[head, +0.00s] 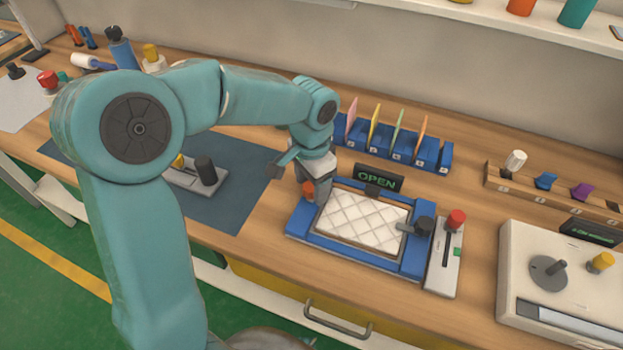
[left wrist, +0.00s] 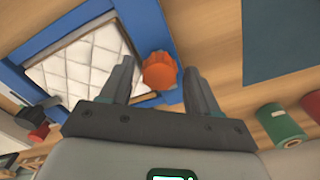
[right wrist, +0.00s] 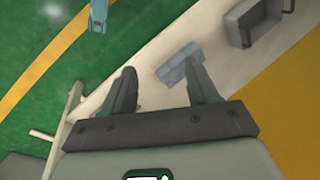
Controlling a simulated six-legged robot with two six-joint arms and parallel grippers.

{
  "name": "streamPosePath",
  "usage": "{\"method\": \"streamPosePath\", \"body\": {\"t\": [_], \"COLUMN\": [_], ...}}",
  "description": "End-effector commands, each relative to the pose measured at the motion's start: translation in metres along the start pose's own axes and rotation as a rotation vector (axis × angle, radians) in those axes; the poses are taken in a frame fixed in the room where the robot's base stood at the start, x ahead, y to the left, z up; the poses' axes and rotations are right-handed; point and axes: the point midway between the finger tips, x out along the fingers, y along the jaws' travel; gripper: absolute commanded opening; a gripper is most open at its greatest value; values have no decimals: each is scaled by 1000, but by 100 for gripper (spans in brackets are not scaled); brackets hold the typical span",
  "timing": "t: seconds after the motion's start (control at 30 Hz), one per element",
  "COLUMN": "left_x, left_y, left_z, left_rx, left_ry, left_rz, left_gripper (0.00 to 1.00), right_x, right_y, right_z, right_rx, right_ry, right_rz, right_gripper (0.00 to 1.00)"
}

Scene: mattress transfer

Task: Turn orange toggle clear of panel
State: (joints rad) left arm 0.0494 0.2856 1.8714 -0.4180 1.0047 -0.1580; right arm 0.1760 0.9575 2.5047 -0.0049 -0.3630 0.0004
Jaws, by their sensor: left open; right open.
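The orange toggle (head: 308,191) is at the left edge of the blue frame (head: 300,222) that surrounds a white quilted panel (head: 362,217). In the left wrist view the orange knob (left wrist: 159,71) shows between the fingers of my left gripper (left wrist: 158,80), with the quilted panel (left wrist: 95,62) to its left. My left gripper (head: 305,178) is open and comes down over the toggle; contact cannot be told. A dark toggle (head: 420,227) sits at the panel's right side. My right gripper (right wrist: 163,85) is open and empty, low in front of the bench.
An OPEN sign (head: 378,178) stands behind the frame. A red-knobbed slider unit (head: 447,262) is close on its right. A blue rack (head: 395,150) with coloured cards is behind. A drawer handle (right wrist: 247,22) is near my right gripper.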

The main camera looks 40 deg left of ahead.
Motion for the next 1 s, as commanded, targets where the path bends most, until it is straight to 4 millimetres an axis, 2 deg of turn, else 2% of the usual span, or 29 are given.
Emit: {"method": "streamPosePath", "body": {"t": [0.17, 0.27, 0.5, 0.7, 0.83, 1.0], "left_x": [-14, -35, -101, -143, -158, -164], "left_y": [0, 0, 0, 0, 0, 0], "left_z": [0, -1, -1, 0, 0, 0], "left_rx": [0, 0, 0, 0, 0, 0], "left_ry": [3, 5, 6, 5, 2, 0], "left_rz": [-2, -2, -2, -1, -1, 0], "left_gripper": [61, 61, 61, 61, 61, 61], "right_x": [-1, -2, -8, -12, -14, -14], "right_y": [0, -1, -3, -4, -5, -5], "right_z": [0, 0, 0, 0, 0, 0], "right_rx": [0, 0, 0, 0, 0, 0], "right_ry": [0, 0, 0, 0, 0, 0], "right_rz": [0, 0, 0, 0, 0, 0], "right_gripper": [59, 59, 59, 59, 59, 59]}}
